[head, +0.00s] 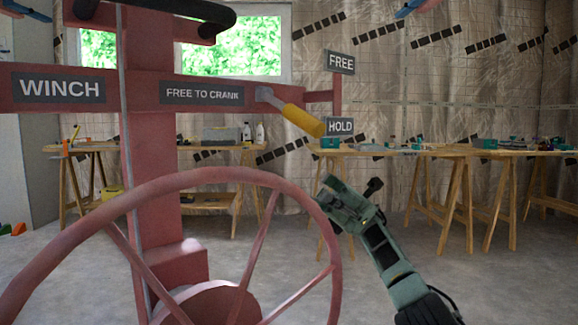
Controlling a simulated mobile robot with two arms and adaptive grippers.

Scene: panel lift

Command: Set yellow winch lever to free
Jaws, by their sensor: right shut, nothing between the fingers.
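The yellow winch lever (303,120) is on the red winch frame (155,130) in the head view. Its grey arm starts at a pivot right of the "FREE TO CRANK" plate, and its yellow grip slopes down to the right. The grip's tip is beside the HOLD sign (340,126), well below the FREE sign (341,62). My right gripper (328,184) is below the grip, apart from it, shut and empty, close to the right rim of the red wheel. My left gripper is not in view.
The large red crank wheel (186,182) fills the lower left foreground. Wooden trestle tables (440,152) with tools stand behind, along the wall. The floor at the right is open.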

